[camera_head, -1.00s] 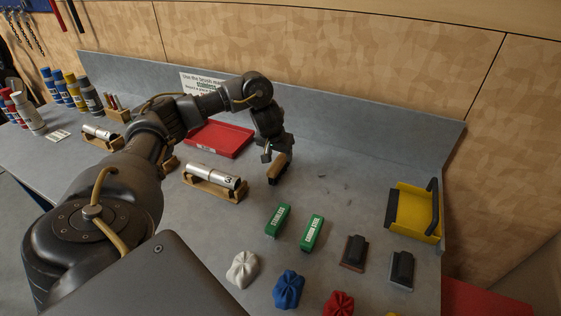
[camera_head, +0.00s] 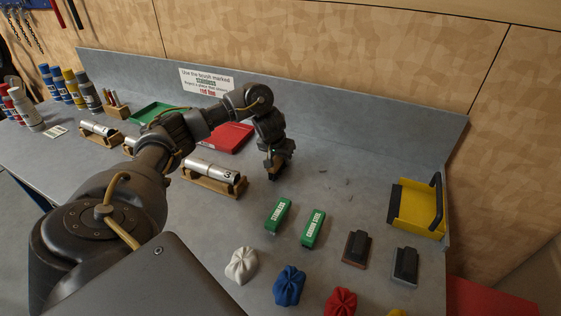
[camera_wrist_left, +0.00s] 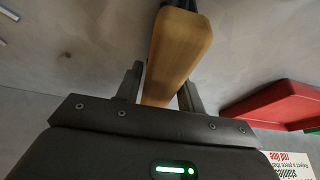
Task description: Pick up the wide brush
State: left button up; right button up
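A brown wooden block, which I take to be the wide brush, shows large in the left wrist view (camera_wrist_left: 180,45), with a dark part past its far end. In the head view my left gripper (camera_head: 274,164) is right over it and hides most of it. In the left wrist view the left gripper's two dark fingers (camera_wrist_left: 160,90) stand on either side of the wood, very close to it. I cannot tell whether they press on it. My right gripper is in neither view.
Green brushes marked stainless (camera_head: 278,215) and carbon steel (camera_head: 313,228) lie nearer. A metal cylinder (camera_head: 212,169) rests in a wooden cradle left of the gripper. A red tray (camera_head: 232,138) is behind. A yellow dustpan-like holder (camera_head: 416,207) is at right.

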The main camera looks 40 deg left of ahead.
pick_arm(q)
jog(key=c, duration=0.6)
jog(key=shift+r, duration=0.1)
